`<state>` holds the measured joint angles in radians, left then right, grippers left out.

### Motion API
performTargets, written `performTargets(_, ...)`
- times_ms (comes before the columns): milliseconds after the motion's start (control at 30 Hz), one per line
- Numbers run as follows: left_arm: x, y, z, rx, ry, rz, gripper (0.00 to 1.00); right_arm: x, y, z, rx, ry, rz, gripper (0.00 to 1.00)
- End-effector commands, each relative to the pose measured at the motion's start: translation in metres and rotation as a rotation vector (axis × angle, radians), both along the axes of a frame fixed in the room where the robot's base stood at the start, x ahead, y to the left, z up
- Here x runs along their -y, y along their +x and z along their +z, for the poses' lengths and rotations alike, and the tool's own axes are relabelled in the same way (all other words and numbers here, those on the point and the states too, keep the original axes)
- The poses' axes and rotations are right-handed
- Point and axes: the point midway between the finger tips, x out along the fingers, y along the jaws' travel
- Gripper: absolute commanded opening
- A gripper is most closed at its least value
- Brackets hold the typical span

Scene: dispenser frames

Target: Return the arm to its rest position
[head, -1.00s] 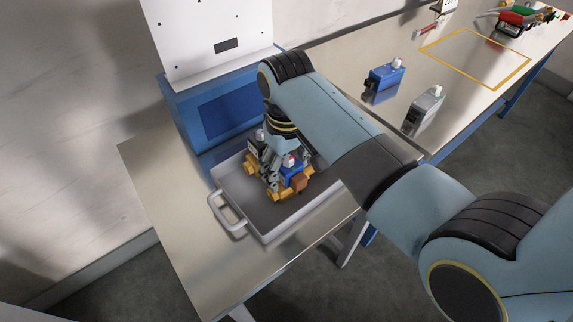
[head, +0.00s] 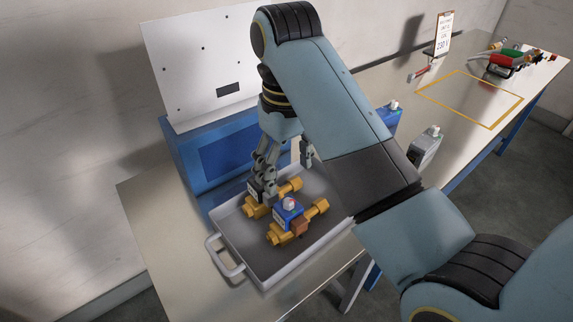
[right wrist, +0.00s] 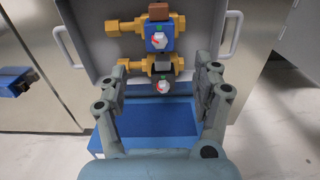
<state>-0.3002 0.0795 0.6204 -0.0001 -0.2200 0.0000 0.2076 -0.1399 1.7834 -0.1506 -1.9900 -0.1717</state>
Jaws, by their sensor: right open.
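My right gripper (head: 286,176) is open and empty above the grey tray (head: 228,238). In the right wrist view its two fingers (right wrist: 165,75) stand wide apart. Two valve units with brass fittings lie side by side in the tray. One has a blue body (head: 288,218) with a white and red knob and a brown block; it also shows in the right wrist view (right wrist: 159,38). The other, darker unit (head: 257,207) is partly hidden by the fingers. In the right wrist view the darker unit (right wrist: 164,66) appears between the fingertips. My left gripper is out of view.
A blue box with a white panel (head: 200,70) stands behind the tray. A blue device (head: 388,120) and a grey device (head: 427,148) stand on the bench, partly behind my arm. A yellow outlined area (head: 470,97) is empty. Bare table (head: 175,240) lies left of the tray.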

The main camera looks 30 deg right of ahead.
Motion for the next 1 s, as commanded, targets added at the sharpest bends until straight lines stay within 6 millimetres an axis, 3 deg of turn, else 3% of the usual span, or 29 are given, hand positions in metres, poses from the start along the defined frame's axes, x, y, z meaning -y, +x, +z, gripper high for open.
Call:
performTargets(467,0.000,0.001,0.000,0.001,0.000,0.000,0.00,0.003,-0.004,-0.003,0.003,-0.003,-0.004,0.67)
performTargets(567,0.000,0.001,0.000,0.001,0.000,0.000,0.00,0.015,-0.022,-0.013,0.026,-0.015,-0.025,0.67)
performTargets(700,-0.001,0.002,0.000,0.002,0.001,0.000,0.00,0.042,-0.070,-0.028,0.102,-0.046,-0.064,0.67)
performTargets(800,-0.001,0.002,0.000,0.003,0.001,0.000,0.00,0.056,-0.101,-0.028,0.160,-0.061,-0.077,0.67)
performTargets(1000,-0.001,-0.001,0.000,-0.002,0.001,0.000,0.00,0.069,-0.144,-0.017,0.242,-0.074,-0.076,0.67)
